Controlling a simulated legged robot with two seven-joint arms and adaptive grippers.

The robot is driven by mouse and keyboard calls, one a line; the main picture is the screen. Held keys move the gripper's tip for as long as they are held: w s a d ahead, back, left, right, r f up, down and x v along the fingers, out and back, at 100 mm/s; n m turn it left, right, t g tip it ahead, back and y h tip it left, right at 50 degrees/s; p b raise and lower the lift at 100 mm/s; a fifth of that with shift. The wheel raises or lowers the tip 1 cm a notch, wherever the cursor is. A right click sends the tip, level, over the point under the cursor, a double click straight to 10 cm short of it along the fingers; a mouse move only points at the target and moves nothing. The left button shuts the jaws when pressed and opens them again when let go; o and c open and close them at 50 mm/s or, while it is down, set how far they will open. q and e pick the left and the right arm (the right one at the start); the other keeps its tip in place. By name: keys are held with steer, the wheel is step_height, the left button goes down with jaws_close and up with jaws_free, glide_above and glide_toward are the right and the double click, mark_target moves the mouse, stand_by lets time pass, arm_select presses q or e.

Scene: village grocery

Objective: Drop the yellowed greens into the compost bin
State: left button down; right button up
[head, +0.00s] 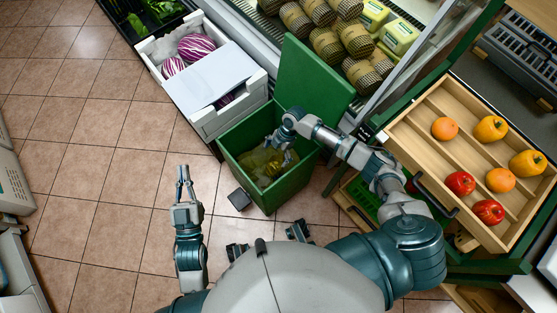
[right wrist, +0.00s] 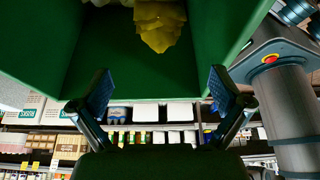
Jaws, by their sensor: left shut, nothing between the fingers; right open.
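The compost bin (head: 230,149) is a green box with its green lid (head: 311,75) standing open at the back. Yellowed greens (head: 258,166) lie inside it, low between the walls. They also show as a ruffled yellow clump in the right wrist view (right wrist: 158,24), beyond the fingertips. My right gripper (right wrist: 160,88) is open with nothing between its fingers, and the clump is apart from them. In the head view this gripper (head: 283,152) is over the bin opening and partly covers the greens. My left gripper (head: 184,174) is shut and empty, above the floor left of the bin.
A white crate (head: 207,122) with purple-striped vegetables stands behind the bin to the left. A wooden tray (head: 459,143) with tomatoes, peppers and oranges is at the right. A display case (head: 395,68) stands at the back. Tiled floor (head: 95,150) is clear at the left.

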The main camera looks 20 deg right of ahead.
arm_select(q)
step_height(320, 180, up, 17)
steer(key=t+p, duration=0.1)
steer(key=p, duration=1.1)
steer(key=shift+s+f+h, duration=0.15)
steer(key=shift+s+h, duration=0.1)
steer(key=shift+h, duration=0.05)
arm_select(e)
step_height(320, 180, up, 20)
steer(key=shift+f, duration=0.15)
